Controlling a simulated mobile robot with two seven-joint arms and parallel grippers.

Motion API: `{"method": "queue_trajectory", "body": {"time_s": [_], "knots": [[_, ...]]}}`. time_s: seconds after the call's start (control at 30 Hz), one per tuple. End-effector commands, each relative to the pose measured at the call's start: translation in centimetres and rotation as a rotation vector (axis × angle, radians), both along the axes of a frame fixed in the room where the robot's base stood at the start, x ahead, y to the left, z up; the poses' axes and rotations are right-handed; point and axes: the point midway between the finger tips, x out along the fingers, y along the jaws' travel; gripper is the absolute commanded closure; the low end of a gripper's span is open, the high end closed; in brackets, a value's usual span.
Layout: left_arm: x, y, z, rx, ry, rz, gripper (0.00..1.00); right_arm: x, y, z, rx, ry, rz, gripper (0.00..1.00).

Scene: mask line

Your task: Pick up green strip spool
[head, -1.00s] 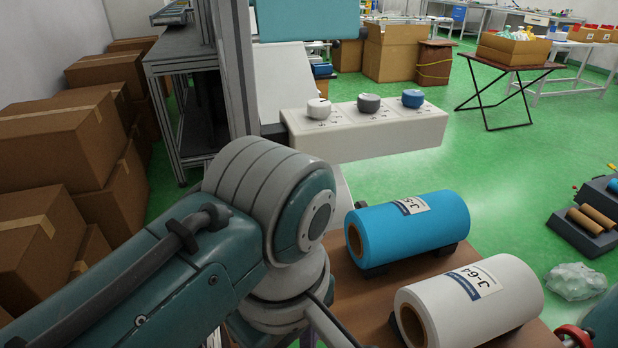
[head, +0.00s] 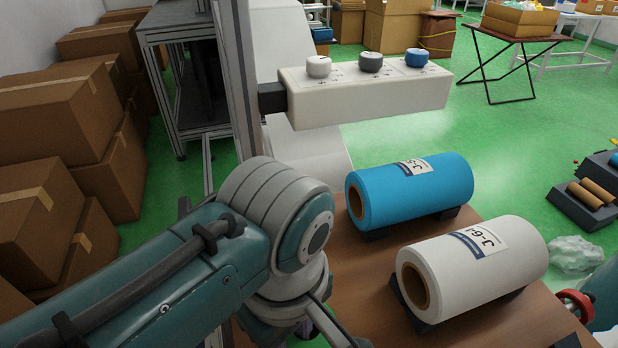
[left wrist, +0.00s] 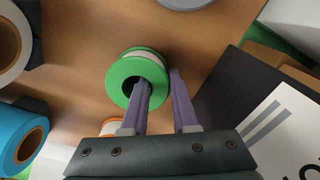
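The green strip spool (left wrist: 122,70) shows in the left wrist view, with green flanges, a pale band between them and a dark centre hole. It is on or just above the brown table. My left gripper (left wrist: 158,80) has its two purple fingers apart. The left fingertip overlaps the spool's hole and the right one is beside its right rim. I cannot tell whether either finger touches it. In the head view my left arm hides the spool and the fingers. My right gripper is not in view.
An orange-rimmed round thing (left wrist: 112,126) lies partly behind the left finger. A blue roll (head: 415,190) and a white roll (head: 475,268) rest on dark cradles on the table. A pale knob panel (head: 370,95) hangs beyond them. A dark box (left wrist: 240,95) stands to the wrist view's right.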

Motion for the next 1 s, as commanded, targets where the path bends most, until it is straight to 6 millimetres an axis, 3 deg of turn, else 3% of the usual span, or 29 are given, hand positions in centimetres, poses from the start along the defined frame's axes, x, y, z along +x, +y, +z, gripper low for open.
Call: {"method": "queue_trajectory", "body": {"time_s": [0.23, 0.77, 1.0], "knots": [[0.0, 0.0, 0.0, 0.000, 0.000, 0.000, 1.00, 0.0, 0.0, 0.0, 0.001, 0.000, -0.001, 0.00], [0.0, 0.0, 0.1, 0.000, 0.000, 0.000, 1.00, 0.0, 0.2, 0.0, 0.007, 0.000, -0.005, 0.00], [0.0, -0.1, 2.1, -0.002, -0.001, 0.000, 1.00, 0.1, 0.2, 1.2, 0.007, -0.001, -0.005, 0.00]]}}
